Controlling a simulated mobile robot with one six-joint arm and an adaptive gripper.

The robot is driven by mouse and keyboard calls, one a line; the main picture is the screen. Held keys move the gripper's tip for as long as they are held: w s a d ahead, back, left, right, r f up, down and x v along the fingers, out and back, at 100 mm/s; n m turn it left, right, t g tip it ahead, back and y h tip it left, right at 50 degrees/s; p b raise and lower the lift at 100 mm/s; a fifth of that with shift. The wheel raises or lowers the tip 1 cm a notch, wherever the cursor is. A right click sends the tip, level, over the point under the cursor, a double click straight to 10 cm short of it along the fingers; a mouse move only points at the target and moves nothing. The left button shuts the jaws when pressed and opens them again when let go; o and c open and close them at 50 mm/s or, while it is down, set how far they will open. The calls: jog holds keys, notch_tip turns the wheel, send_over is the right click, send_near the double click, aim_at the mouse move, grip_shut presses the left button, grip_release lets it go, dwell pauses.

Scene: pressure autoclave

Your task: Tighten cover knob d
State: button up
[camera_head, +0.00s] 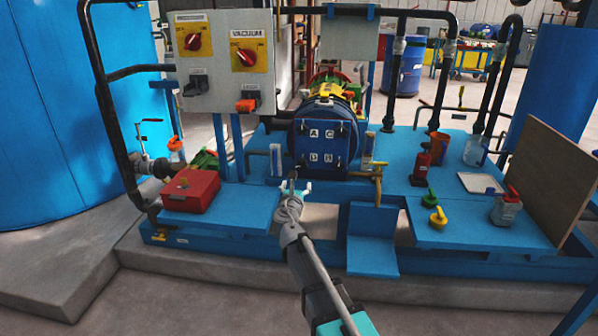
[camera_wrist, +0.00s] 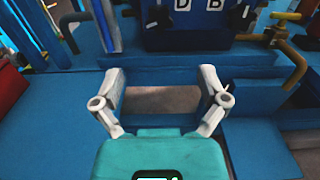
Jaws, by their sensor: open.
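The blue cover (camera_head: 326,145) of the autoclave faces me in the head view, with white letter plates A and C above D and B. The D plate (camera_head: 313,157) is at the lower left, and a small dark knob (camera_wrist: 155,17) sits beside it in the wrist view. Another dark knob (camera_wrist: 241,16) sits right of the B plate (camera_wrist: 213,4). My gripper (camera_head: 295,186) is open and empty, in front of and below the cover, apart from the knobs. In the wrist view its two fingers (camera_wrist: 163,78) are spread, with the cover's lower edge beyond them.
A yellow-brown valve pipe (camera_head: 378,180) stands right of the cover. A red box (camera_head: 190,190) is at left, below the control panel (camera_head: 222,62). A gap opens in the frame below the cover.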

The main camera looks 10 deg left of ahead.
aim_at(302, 165)
dwell(0.4)
jog(key=w, duration=1.3)
jog(key=shift+w+d, duration=0.2)
jog(key=shift+w, duration=0.2)
